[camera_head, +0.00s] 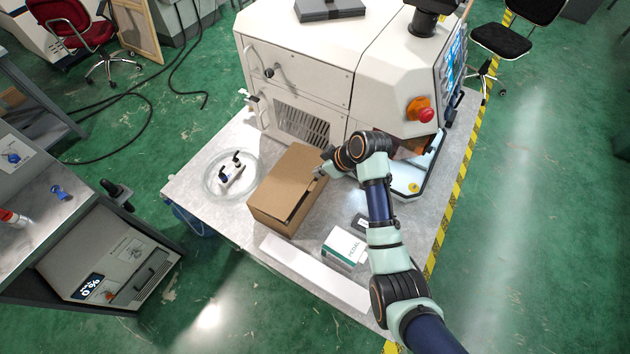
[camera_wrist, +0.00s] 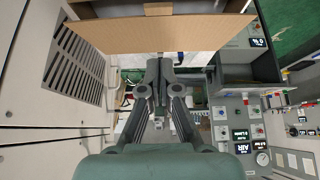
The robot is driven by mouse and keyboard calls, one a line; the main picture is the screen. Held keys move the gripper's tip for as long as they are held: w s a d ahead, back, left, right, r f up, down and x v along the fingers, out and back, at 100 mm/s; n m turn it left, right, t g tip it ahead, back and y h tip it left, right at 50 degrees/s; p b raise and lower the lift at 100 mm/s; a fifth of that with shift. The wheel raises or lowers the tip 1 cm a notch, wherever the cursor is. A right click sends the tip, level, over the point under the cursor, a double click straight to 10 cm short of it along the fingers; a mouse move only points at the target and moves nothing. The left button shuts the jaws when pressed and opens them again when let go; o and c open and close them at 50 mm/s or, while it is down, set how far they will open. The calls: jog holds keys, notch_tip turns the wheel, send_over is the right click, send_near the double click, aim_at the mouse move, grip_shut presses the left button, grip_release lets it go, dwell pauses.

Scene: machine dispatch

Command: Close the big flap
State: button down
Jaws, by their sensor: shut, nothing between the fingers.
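The cardboard box (camera_head: 272,211) stands on the grey table beside the white machine. Its big flap (camera_head: 286,178) lies over most of the top in the head view, with a dark gap along its right side. In the wrist view the flap (camera_wrist: 150,34) is a wide brown panel across the top of the picture. My gripper (camera_head: 320,174) is at the box's right upper side, close to the flap's edge. Its fingertips (camera_wrist: 160,64) are together with nothing between them, just below the panel's edge in the wrist view. I cannot tell whether they touch the flap.
The white machine (camera_head: 295,72) with a red stop button (camera_head: 420,109) rises behind the box. A round clear tray (camera_head: 212,187) is left of it. A white-and-green carton (camera_head: 343,247) and a long white strip (camera_head: 315,275) lie in front on the table (camera_head: 205,165).

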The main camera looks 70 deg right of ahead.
send_over(310, 185)
jog(key=s, duration=0.1)
notch_tip(310, 185, down, 5)
jog(key=shift+a+r, duration=0.1)
jog(key=shift+s+f, duration=0.2)
jog(key=shift+f, duration=0.4)
jog(key=shift+s+f, duration=0.2)
jog(key=shift+f, duration=0.8)
jog(key=shift+s+f, duration=0.1)
jog(key=shift+f, duration=0.1)
jog(key=shift+t, duration=0.7)
jog(key=f+b, duration=0.2)
jog(key=s+f+b, duration=0.1)
jog(key=f+b, duration=0.1)
jog(key=shift+s+a+f, duration=0.1)
jog(key=shift+f, duration=0.1)
